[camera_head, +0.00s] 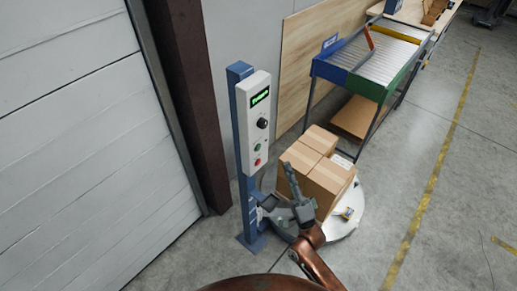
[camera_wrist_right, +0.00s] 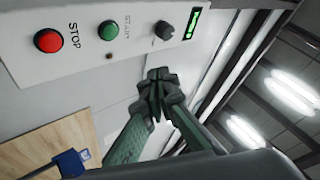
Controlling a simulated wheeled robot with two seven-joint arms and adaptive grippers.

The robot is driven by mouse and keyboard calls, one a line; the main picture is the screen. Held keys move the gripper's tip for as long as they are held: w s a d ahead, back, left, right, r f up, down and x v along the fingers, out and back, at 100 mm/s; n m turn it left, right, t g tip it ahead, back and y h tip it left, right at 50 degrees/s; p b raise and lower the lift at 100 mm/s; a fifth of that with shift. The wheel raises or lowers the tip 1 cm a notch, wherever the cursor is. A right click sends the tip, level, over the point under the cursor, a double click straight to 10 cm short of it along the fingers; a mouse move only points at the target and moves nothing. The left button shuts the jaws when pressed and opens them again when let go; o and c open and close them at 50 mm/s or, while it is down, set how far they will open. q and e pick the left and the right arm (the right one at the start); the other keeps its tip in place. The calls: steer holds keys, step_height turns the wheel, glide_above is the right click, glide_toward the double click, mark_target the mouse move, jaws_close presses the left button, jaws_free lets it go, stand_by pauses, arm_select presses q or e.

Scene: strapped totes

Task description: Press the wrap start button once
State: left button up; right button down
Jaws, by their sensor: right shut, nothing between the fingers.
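The white control box (camera_head: 250,135) is mounted on a blue post and carries the green start button (camera_head: 257,147). The green button also shows in the right wrist view (camera_wrist_right: 109,30), between the red STOP button (camera_wrist_right: 48,40) and a black knob (camera_wrist_right: 164,30). My right gripper (camera_head: 287,168) is shut and empty, to the right of and a little below the buttons in the head view. Its closed fingertips also show in the right wrist view (camera_wrist_right: 158,80), apart from the green button in the picture; the gap in depth is unclear. My left gripper is not in view.
Cardboard boxes (camera_head: 325,180) stand on a round pale turntable (camera_head: 350,218) behind my right gripper. A roller conveyor (camera_head: 375,60) stands beyond. A brown column (camera_head: 190,100) and a ribbed white door (camera_head: 70,130) are at the left.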

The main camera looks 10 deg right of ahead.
mark_target(258, 148)
steer(key=w+a+b, duration=0.1)
steer(key=w+a, duration=0.4)
steer(key=w, duration=0.2)
steer(key=shift+a+b, duration=0.25)
steer(key=shift+b, duration=0.1)
stand_by(1.4)
steer(key=shift+w+a, duration=0.25)
steer(key=shift+w, duration=0.1)
steer(key=shift+w+a, duration=0.2)
steer(key=shift+w, duration=0.1)
stand_by(0.6)
stand_by(0.4)
steer(key=shift+s+d, duration=0.45)
steer(key=shift+s, duration=0.2)
steer(key=shift+d, duration=0.1)
